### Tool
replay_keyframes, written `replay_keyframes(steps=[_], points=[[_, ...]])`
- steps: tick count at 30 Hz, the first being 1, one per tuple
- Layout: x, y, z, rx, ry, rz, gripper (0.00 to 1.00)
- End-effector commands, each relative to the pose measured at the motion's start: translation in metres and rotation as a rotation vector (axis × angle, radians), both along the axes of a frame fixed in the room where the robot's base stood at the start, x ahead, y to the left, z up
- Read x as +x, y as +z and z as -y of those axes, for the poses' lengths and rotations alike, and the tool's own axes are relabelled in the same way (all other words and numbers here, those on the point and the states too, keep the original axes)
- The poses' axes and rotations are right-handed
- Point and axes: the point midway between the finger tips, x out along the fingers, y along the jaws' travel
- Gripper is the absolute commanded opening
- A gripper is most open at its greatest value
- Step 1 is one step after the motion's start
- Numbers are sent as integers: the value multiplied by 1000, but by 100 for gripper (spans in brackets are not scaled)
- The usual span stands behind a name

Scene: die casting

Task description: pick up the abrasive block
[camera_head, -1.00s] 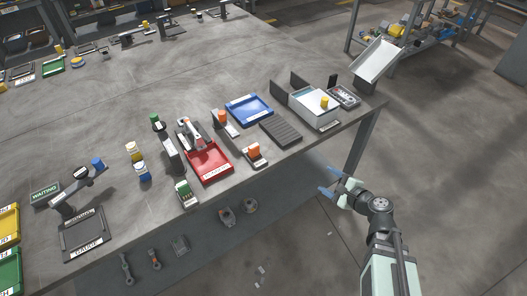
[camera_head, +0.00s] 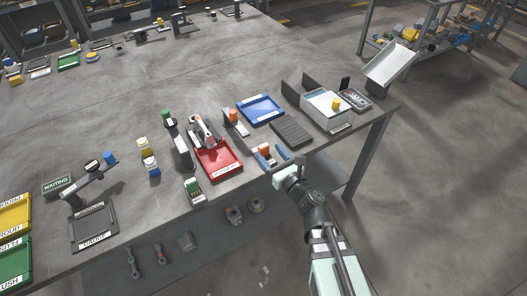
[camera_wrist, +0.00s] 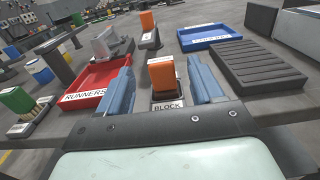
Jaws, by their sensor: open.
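The abrasive block (camera_wrist: 162,74) is orange and stands on a small dark holder (camera_wrist: 168,107) labelled BLOCK, near the table's front edge. In the head view the orange block (camera_head: 264,148) sits just right of the red tray. My gripper (camera_wrist: 164,82) is open, with one blue finger on each side of the block in the wrist view, and no contact is clear. In the head view my gripper (camera_head: 273,157) reaches in from the front edge and partly covers the holder.
A red RUNNERS tray (camera_head: 229,172) is left of the block. A dark ribbed mat (camera_head: 291,132) and a blue tray (camera_head: 276,106) lie behind and right. Another orange piece (camera_wrist: 147,21) stands farther back.

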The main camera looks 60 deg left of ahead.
Motion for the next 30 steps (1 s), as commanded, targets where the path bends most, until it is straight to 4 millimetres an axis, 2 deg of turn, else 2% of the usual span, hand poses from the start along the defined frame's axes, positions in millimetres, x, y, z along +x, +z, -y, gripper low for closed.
replay_keyframes(steps=[7,15,18,26,30], points=[[1,0,-18,0,1,2,66],[1,-1,-57,0,1,3,66],[1,-1,-65,0,1,3,66],[0,0,-66,-1,0,4,66],[0,0,-66,-1,0,4,54]])
